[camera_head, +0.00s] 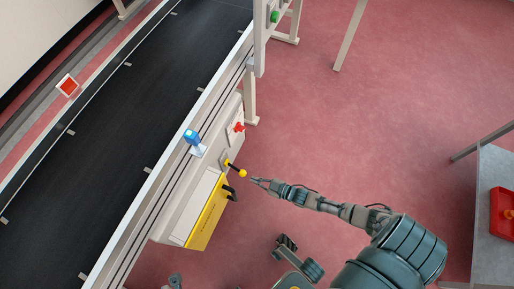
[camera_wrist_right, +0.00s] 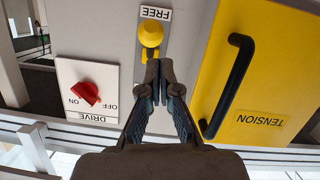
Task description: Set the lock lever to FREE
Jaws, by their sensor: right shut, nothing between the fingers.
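Which setting the lever is in, I cannot tell for certain. My right gripper (camera_head: 254,180) is shut and empty, its tips close to the knob in the head view. In the wrist view the fingertips (camera_wrist_right: 159,76) lie just below the knob and cover the panel there. My left gripper is not clearly in view.
A yellow TENSION panel (camera_wrist_right: 278,80) with a black handle (camera_wrist_right: 228,85) is beside the lever. A red DRIVE knob (camera_wrist_right: 85,93) is on the other side. A blue-topped device (camera_head: 191,137) stands on the conveyor rail. Open red floor lies right of the conveyor.

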